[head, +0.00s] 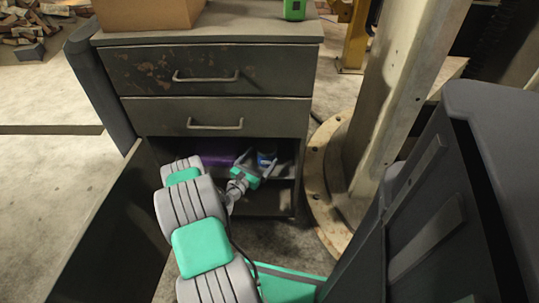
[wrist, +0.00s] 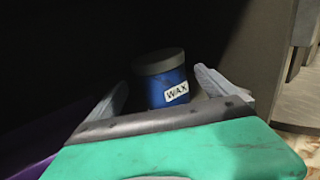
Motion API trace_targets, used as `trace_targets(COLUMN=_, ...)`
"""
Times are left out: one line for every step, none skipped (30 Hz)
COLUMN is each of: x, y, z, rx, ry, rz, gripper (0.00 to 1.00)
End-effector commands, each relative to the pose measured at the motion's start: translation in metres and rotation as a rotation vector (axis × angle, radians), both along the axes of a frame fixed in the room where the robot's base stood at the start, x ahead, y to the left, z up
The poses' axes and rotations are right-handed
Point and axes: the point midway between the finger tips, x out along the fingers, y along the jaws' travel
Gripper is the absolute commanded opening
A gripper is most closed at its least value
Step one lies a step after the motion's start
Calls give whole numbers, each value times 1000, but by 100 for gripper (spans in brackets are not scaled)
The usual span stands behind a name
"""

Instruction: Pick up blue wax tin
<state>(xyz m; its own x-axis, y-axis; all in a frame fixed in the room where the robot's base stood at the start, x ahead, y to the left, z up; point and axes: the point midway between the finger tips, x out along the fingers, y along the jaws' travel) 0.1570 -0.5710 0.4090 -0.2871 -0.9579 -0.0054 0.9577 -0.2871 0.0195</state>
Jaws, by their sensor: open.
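The blue wax tin (wrist: 163,82) has a dark lid and a white label reading WAX. It stands upright inside the open lower compartment of the cabinet. In the head view the tin (head: 266,158) shows small, partly behind my gripper. My gripper (head: 258,164) reaches into the compartment and is open. In the wrist view the fingers of my gripper (wrist: 163,92) stand one on each side of the tin, with a gap at the left. The tin's lower part is hidden behind the gripper body.
The grey cabinet (head: 222,112) has two shut drawers above the compartment. A purple object (head: 213,157) lies left of the tin, also seen in the wrist view (wrist: 38,148). An open door panel (head: 112,225) stands at the left. A column (head: 395,85) stands at the right.

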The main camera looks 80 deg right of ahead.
Motion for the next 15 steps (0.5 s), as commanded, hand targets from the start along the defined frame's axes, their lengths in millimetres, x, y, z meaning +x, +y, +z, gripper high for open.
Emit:
trace_targets(x=-2, y=-4, z=-3, rx=-3, ry=11, rz=5, gripper=96)
trace_targets(x=-2, y=-7, z=-3, rx=-3, ry=15, rz=9, gripper=96)
trace_targets(x=-3, y=-12, z=-3, rx=-4, ry=16, rz=10, gripper=96)
trace_targets(x=-5, y=-15, z=-3, rx=-4, ry=15, rz=9, gripper=96)
trace_targets(x=-6, y=-18, z=-3, rx=-4, ry=15, rz=9, gripper=96)
trace_targets(x=-6, y=-22, z=-3, rx=-4, ry=15, rz=10, gripper=96)
trace_targets(x=-8, y=-25, z=-3, rx=-3, ry=14, rz=10, gripper=96)
trace_targets(x=-9, y=-28, z=-3, rx=-4, ry=13, rz=9, gripper=96)
trace_targets(x=-12, y=-33, z=-3, rx=-4, ry=12, rz=7, gripper=96)
trace_targets(x=-14, y=-38, z=-3, rx=-5, ry=13, rz=8, gripper=96)
trace_targets(x=-16, y=-43, z=-4, rx=-6, ry=10, rz=7, gripper=96)
trace_targets(x=-19, y=-50, z=-4, rx=-5, ry=10, rz=6, gripper=96)
trace_targets(x=-21, y=-56, z=-5, rx=-6, ry=10, rz=7, gripper=96)
trace_targets(x=-22, y=-61, z=-4, rx=-6, ry=9, rz=7, gripper=96)
trace_targets(x=-23, y=-66, z=-4, rx=-5, ry=10, rz=8, gripper=96)
